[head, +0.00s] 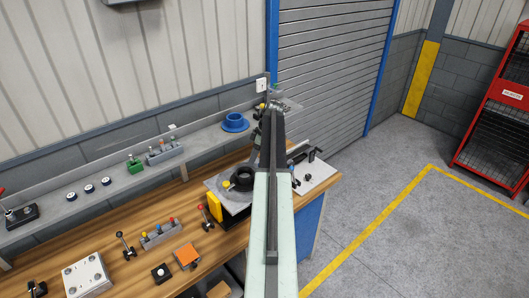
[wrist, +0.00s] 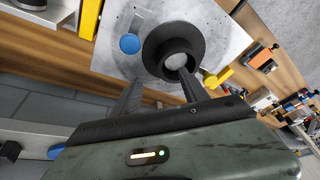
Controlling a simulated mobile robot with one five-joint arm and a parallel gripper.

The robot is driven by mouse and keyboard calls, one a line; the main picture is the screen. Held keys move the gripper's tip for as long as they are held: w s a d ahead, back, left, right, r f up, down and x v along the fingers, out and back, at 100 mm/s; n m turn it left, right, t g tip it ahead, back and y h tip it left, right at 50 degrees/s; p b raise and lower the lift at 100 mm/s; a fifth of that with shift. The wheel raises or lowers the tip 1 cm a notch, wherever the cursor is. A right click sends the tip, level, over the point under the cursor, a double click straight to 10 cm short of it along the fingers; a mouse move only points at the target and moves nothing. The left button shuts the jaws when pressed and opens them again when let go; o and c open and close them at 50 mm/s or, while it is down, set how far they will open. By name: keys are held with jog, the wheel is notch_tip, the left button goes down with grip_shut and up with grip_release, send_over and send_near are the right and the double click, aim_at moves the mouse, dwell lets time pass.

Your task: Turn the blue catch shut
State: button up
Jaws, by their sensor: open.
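The blue catch (wrist: 130,44) shows in the wrist view as a round blue knob on the pale metal plate (wrist: 222,38), left of a black ring (wrist: 158,42) with a light round core. A thin metal strip runs up from the knob. A yellow catch (wrist: 214,80) sits on the other side of the ring. My gripper (wrist: 160,82) is open, with one finger below the blue knob and the other over the ring's lower edge. Nothing is between the fingers. In the head view the plate (head: 236,206) and ring (head: 242,179) are partly behind my arm; I cannot make out the blue catch there.
On the wooden bench are a black-handled lever (head: 125,246), an orange block (head: 186,255) and a metal plate (head: 87,277). A blue flanged part (head: 235,122) sits on the back ledge.

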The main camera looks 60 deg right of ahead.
jog(key=s+d+r, duration=0.2)
jog(key=s+d, duration=0.3)
jog(key=d, duration=0.1)
jog(key=shift+n, duration=0.3)
jog(key=b+x, duration=0.6)
jog(key=x, duration=0.1)
jog(key=shift+w+f, duration=0.15)
jog(key=shift+f, duration=0.25)
jog(key=shift+w+f+b, duration=0.2)
jog(key=shift+f+b, duration=0.05)
jog(key=shift+b, duration=0.25)
jog(key=shift+r, duration=0.1)
jog(key=shift+t, duration=0.3)
grip_shut()
